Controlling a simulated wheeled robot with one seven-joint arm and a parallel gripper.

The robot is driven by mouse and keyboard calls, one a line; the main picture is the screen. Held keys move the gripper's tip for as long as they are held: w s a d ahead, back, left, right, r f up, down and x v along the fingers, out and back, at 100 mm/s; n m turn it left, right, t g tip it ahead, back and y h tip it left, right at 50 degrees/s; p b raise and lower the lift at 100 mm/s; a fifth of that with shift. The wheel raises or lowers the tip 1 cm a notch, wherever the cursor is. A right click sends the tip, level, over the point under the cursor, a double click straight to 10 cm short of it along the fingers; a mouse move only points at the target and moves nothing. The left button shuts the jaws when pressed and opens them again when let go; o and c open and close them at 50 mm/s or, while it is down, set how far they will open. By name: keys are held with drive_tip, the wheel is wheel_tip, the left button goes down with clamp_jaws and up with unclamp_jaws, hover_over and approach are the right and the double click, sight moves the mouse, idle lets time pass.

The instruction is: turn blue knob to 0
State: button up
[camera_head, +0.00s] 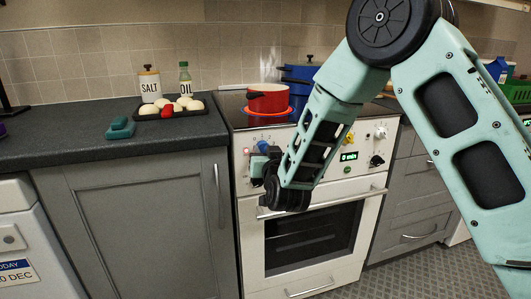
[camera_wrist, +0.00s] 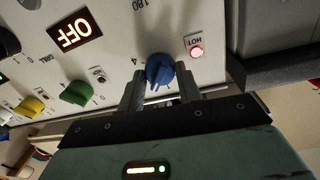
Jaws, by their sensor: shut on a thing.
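The blue knob (camera_wrist: 159,70) is on the white control panel of the stove, and it sits between my gripper's two fingers in the wrist view. My gripper (camera_wrist: 160,88) is shut on the knob. In the head view the blue knob (camera_head: 262,146) shows just above my gripper (camera_head: 262,160), which is at the left part of the stove front. A "4" is printed beside the knob in the wrist view. The pointer's exact setting is hard to read. A red lamp marked HOT (camera_wrist: 196,52) glows beside the knob.
A green knob (camera_wrist: 76,93) and a yellow knob (camera_wrist: 31,107) are on the same panel, near an OFF display (camera_wrist: 75,32). A red pot (camera_head: 268,99) and a blue pot (camera_head: 300,75) stand on the stove. The oven handle (camera_head: 330,203) runs below the panel.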

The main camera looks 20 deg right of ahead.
drive_tip(key=shift+n, duration=0.3)
drive_tip(key=shift+f+n+t+y+p, duration=0.1)
drive_tip(key=shift+n+t+y+p, duration=0.15)
drive_tip(key=shift+n, duration=3.65)
drive_tip(key=shift+n+t+y+p, duration=0.15)
drive_tip(key=shift+n+p, duration=0.1)
drive_tip(key=shift+n, duration=3.95)
drive_tip(key=o, duration=1)
drive_tip(key=shift+s, duration=0.1)
